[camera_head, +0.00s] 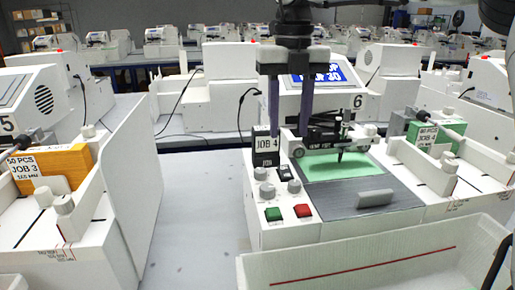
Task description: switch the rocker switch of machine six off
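Machine six (348,229) is a white pen plotter with a "6" on its housing, a lit screen (325,77) and a green sheet (335,167) under its pen carriage. A small black rocker switch (285,172) appears on its left control panel, beside two grey knobs; its on or off position is too small to tell. My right gripper (289,125) hangs fingers down from the top, above and behind this panel. Its two dark fingers are apart with nothing between them, and it seems clear of the switch. My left gripper is not in view.
A green button (273,213) and a red button (303,210) sit at the panel's front. A white bin (370,262) stands in front. Neighbouring plotters flank both sides; bare table (200,205) lies to the left.

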